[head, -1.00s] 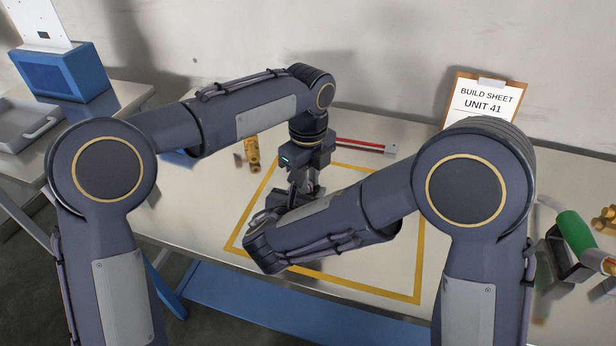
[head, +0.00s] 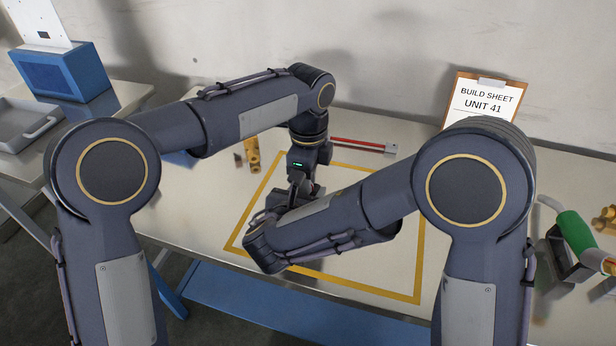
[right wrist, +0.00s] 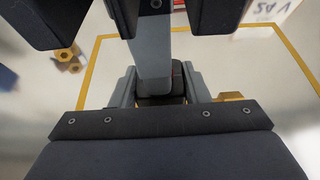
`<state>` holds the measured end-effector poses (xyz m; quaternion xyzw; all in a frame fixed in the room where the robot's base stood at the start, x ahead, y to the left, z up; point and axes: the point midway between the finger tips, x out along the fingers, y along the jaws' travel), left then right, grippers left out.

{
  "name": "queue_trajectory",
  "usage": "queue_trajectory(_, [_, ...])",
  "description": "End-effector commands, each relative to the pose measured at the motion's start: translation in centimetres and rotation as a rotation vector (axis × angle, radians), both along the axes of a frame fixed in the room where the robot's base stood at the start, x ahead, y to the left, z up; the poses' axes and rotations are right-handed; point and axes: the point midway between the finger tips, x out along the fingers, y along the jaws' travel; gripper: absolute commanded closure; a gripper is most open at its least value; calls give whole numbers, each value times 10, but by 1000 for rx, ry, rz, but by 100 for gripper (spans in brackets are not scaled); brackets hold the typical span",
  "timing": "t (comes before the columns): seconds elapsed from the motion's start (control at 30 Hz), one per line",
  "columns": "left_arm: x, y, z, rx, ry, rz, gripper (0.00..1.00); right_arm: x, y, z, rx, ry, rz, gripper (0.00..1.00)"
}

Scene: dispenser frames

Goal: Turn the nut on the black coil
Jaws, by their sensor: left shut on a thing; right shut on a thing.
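The black coil (right wrist: 160,88) shows in the right wrist view as a dark block between the fingers of my right gripper (right wrist: 160,98), which is shut on it. In the head view the coil and right gripper are mostly hidden behind my right forearm. My left gripper (head: 300,190) points down from above, right over the coil, with its fingers closed. Its grey finger also comes down onto the coil in the right wrist view (right wrist: 150,50). The nut is hidden by these fingers, so its fit cannot be seen.
A yellow taped rectangle (head: 420,255) surrounds the work spot. A clipboard (head: 485,97) stands at the back. A green-handled tool (head: 577,232) rests at right. The front right of the rectangle is clear.

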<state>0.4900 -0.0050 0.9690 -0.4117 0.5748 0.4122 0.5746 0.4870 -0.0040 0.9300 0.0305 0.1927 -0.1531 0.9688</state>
Motion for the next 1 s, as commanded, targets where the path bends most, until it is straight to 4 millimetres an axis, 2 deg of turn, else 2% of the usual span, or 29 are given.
queue_trajectory(0.4, [0,-1,1,-2,-1,207,100,0,0,0,0,1,-1,99])
queue_trajectory(0.97, [0,-1,2,-3,-1,240,100,0,0,0,0,1,0,99])
queue_trajectory(1.0, [0,-1,2,-3,-1,239,76,0,0,0,0,1,0,99])
